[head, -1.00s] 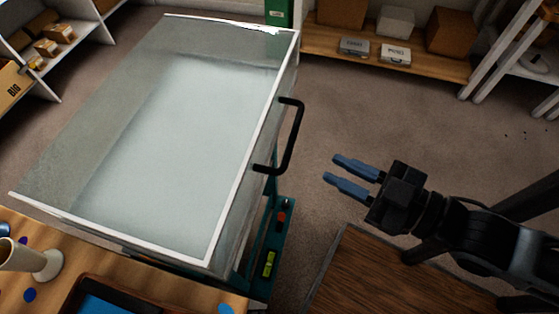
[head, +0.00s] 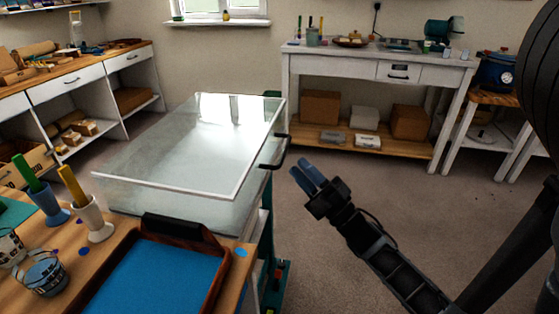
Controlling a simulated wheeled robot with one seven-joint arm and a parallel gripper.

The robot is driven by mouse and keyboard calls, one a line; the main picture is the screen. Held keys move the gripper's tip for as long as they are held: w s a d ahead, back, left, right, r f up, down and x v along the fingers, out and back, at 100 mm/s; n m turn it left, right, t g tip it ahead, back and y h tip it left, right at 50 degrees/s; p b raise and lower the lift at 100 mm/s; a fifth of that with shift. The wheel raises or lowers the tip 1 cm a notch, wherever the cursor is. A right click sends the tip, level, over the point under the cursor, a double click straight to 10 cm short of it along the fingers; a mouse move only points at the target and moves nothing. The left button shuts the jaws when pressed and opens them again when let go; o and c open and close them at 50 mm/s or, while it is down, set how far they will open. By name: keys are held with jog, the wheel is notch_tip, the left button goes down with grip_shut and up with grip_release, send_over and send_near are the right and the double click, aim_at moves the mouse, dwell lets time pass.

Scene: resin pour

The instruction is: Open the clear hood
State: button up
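The clear hood (head: 190,150) is a see-through box with a white-edged top. It sits shut on a teal-framed stand in the middle of the head view. Its black bar handle (head: 283,152) sticks out from the right side. My gripper (head: 302,172) is just right of the handle in the picture, with its two blue fingers pointing up and left. The fingers are apart with nothing visible between them. They do not appear to touch the handle.
A wooden table (head: 112,262) at front left bears a blue-lined tray (head: 212,292), cups and brushes. A white workbench (head: 375,65) stands at the back. Shelves (head: 140,95) line the left. The floor (head: 400,205) right of the hood is clear.

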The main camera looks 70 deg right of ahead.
aim_at(284, 149)
jog(key=p+x, duration=0.1)
jog(key=x, duration=0.6)
grip_shut()
dwell(0.4)
